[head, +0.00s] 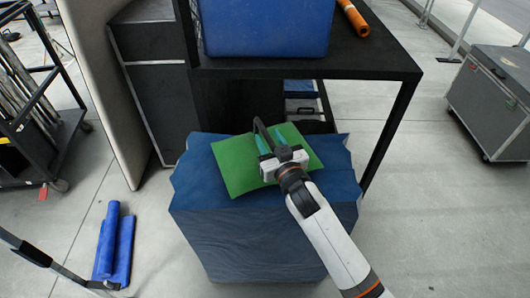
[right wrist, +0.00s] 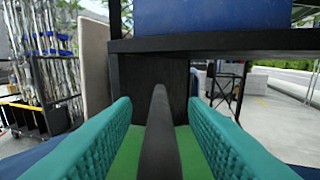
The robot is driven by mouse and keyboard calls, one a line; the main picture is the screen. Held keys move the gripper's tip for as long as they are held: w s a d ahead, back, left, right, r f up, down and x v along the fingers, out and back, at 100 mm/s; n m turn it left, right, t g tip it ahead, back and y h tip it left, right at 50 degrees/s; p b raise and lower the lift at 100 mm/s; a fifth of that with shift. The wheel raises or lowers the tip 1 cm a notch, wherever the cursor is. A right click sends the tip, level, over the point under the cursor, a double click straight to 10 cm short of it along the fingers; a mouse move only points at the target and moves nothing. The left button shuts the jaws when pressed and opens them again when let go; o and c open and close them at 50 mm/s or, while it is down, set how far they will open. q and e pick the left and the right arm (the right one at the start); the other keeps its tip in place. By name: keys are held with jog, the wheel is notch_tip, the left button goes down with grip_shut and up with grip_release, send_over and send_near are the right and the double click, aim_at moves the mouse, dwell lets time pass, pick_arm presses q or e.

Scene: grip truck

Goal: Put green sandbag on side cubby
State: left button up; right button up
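The green sandbag (head: 236,167) lies on top of a blue-covered block (head: 250,240), with its black strap handle (head: 262,133) standing up. My right gripper (head: 270,143) is over the sandbag, its teal fingers pointing away from me. In the right wrist view the two fingers (right wrist: 160,140) stand wide apart, one on each side of the handle (right wrist: 159,130), with gaps between. Green sandbag fabric (right wrist: 128,155) shows below them. My left gripper is not in view. I cannot tell which compartment is the side cubby.
A black cart (head: 345,62) stands behind the block, with a blue bin (head: 265,28) and an orange roll (head: 355,17) on top. A black cabinet (head: 155,95) is left of it. Blue rolls (head: 113,245) lie on the floor at left. A grey case (head: 492,100) stands at right.

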jog(key=shift+w+a, duration=0.2)
jog(key=shift+w, duration=0.25)
grip_shut()
dwell(1.1)
jog(key=shift+r, duration=0.4)
